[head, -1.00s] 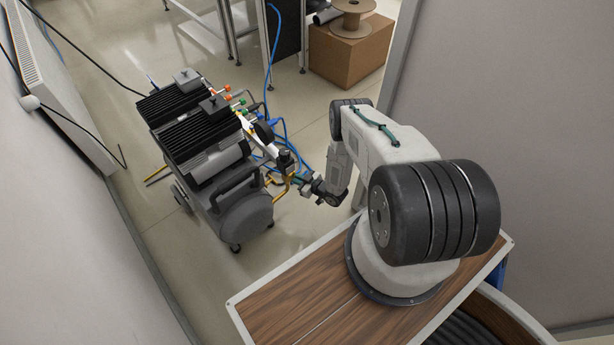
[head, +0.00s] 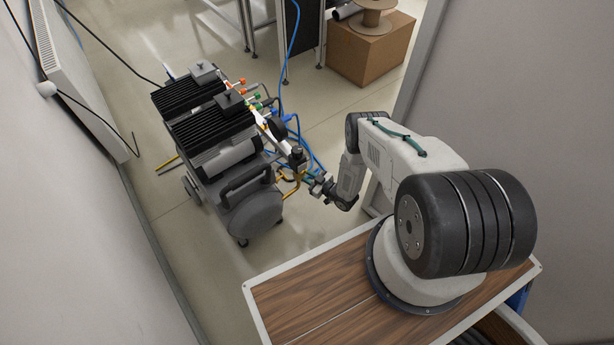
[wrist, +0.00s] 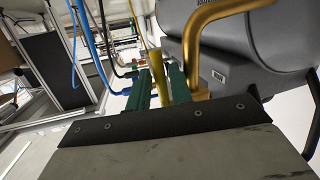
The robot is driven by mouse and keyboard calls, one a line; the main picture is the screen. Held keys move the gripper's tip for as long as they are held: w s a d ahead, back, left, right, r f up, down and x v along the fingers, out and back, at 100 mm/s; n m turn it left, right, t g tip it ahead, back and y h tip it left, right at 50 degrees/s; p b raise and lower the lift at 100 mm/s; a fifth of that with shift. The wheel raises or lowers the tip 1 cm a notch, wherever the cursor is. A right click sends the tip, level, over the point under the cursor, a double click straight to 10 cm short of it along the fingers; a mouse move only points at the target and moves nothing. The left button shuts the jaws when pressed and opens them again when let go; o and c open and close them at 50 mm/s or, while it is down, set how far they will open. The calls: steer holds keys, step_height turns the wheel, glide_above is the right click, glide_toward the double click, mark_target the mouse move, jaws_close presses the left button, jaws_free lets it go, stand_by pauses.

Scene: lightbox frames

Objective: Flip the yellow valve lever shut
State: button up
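The yellow valve lever (wrist: 157,68) appears as a narrow upright yellow bar in the wrist view. It lies between the two green fingers of my gripper (wrist: 160,88), closer to the right finger. The fingers stand apart; I cannot tell whether either touches the lever. In the head view my gripper (head: 312,182) is at the right side of the compressor (head: 225,135), by its brass pipes and fittings. The lever is too small to make out there. A thick brass pipe (wrist: 212,28) bends close beside the right finger in the wrist view.
The compressor's grey tank (wrist: 240,45) fills the upper right of the wrist view. Blue hoses (head: 291,45) run behind the fittings. A cardboard box (head: 370,48) with a spool (head: 373,17) stands farther back. Walls flank both sides; open floor lies in front of the compressor.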

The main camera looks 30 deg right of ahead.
steer(key=v, duration=0.7)
steer(key=shift+s+d, duration=0.15)
steer(key=shift+s, duration=0.1)
